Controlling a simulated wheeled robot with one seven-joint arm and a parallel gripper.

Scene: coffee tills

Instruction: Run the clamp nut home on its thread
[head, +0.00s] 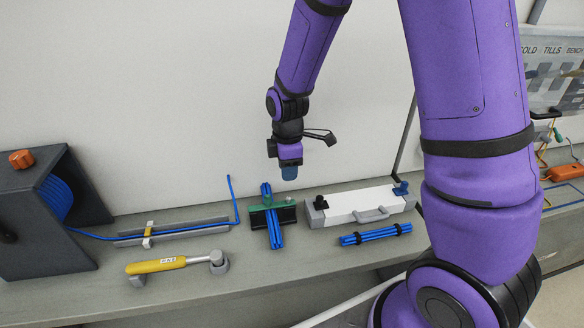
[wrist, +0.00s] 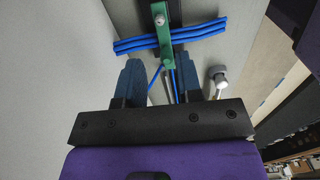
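A green clamp bar (head: 272,206) lies across a bundle of blue tubes (head: 274,232) on a black base. A small silver nut (head: 290,198) sits at its right end. In the wrist view the bar (wrist: 166,42) crosses the tubes (wrist: 200,33), with the nut (wrist: 160,19) at its far end; how far it is down its thread is too small to tell. My gripper (head: 290,174) is above and apart from the clamp. In the wrist view my gripper (wrist: 172,75) is open, its two blue fingers wide apart and empty, short of the nut.
A yellow-handled tool (head: 158,265) lies at the front left in grey holders. A reel housing (head: 45,215) stands at the far left, its blue tube running to a grey rail (head: 190,228). A white case (head: 360,204) and a second tube bundle (head: 375,234) are to the right.

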